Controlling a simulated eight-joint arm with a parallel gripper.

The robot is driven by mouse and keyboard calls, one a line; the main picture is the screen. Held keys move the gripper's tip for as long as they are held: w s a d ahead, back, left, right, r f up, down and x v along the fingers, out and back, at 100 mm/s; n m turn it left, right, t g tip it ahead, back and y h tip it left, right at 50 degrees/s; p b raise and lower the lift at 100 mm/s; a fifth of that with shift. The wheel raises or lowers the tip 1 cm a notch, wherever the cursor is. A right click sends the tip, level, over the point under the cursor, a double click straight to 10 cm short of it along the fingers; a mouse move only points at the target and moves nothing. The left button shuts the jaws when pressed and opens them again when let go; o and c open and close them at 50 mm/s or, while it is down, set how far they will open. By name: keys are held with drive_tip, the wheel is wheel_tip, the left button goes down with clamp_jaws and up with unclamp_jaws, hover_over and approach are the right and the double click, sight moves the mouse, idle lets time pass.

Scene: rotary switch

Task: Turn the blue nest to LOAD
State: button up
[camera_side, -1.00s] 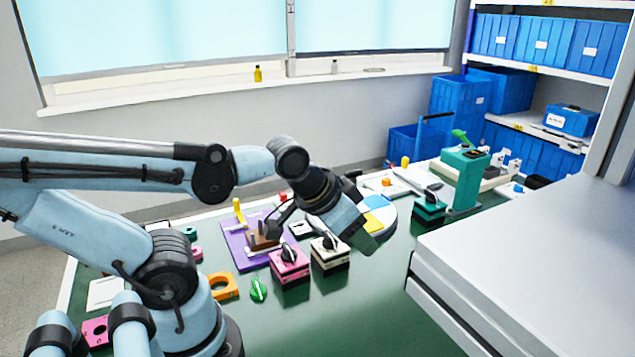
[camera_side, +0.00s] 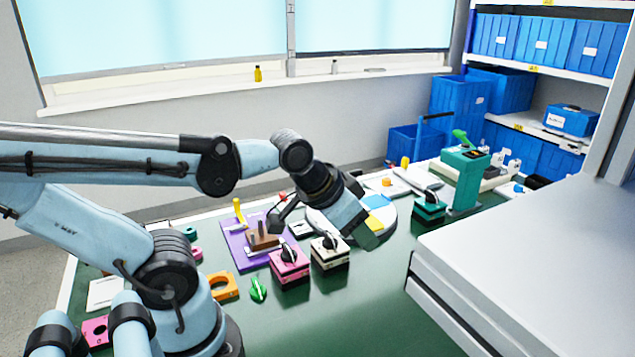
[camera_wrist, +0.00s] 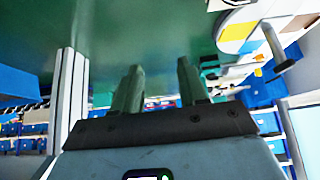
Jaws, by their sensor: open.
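A round white disc (camera_side: 390,226) lies on the green bench, partly behind my gripper (camera_side: 371,238) in the side view. It carries a blue patch, the likely blue nest (camera_side: 376,201), and a yellow patch (camera_side: 374,222). No LOAD mark is readable. My gripper is tilted downward in front of the disc and appears above the bench, with nothing seen in it. In the wrist view my gripper (camera_wrist: 158,66) has its two fingers apart with green bench between them. Part of the white disc (camera_wrist: 236,32) shows at the upper right there, off to the side of the fingers.
A pink block (camera_side: 289,267) and a cream block (camera_side: 330,254), each with a black knob, stand left of my gripper. A purple board (camera_side: 240,250) lies behind them. A teal press (camera_side: 464,176) stands to the right. A large grey cabinet (camera_side: 530,260) fills the right front.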

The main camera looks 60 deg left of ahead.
drive_tip(key=w+a+r+g, duration=0.2)
drive_tip(key=w+a+r, duration=0.3)
drive_tip(key=w+r, duration=0.15)
wheel_tip(320, 180, up, 3)
drive_tip(key=g, duration=0.5)
hover_over(354, 171)
drive_tip(key=shift+f, duration=5.95)
clamp_jaws()
